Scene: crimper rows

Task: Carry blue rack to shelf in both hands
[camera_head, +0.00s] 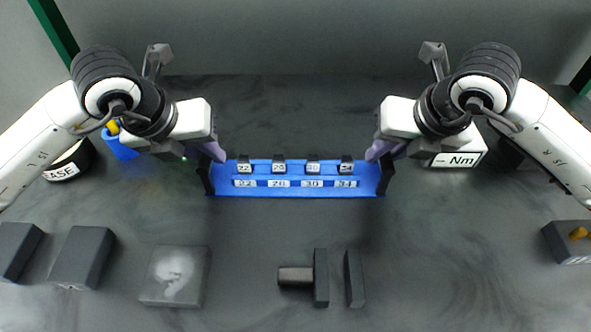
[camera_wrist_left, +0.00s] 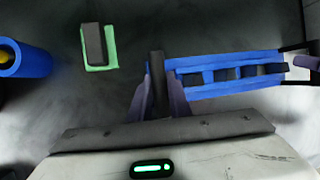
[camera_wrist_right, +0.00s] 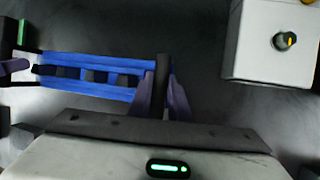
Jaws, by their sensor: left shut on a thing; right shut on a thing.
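The blue rack (camera_head: 296,190) is level in the middle of the head view, with several dark numbered blocks in its slots and white number labels along its front. It has a black handle at each end. My left gripper (camera_head: 212,156) is shut on its left handle. My right gripper (camera_head: 380,154) is shut on its right handle. The rack also shows in the left wrist view (camera_wrist_left: 225,91) and the right wrist view (camera_wrist_right: 90,93). I cannot tell whether the rack touches the surface below it. No shelf can be made out for sure.
A white box marked Nm (camera_head: 461,158) stands behind my right gripper. A blue cylinder (camera_head: 122,146) and a black round container marked ASE (camera_head: 68,163) stand at the left. Dark blocks (camera_head: 83,257), a grey pad (camera_head: 175,276) and dark bars (camera_head: 321,277) lie in front.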

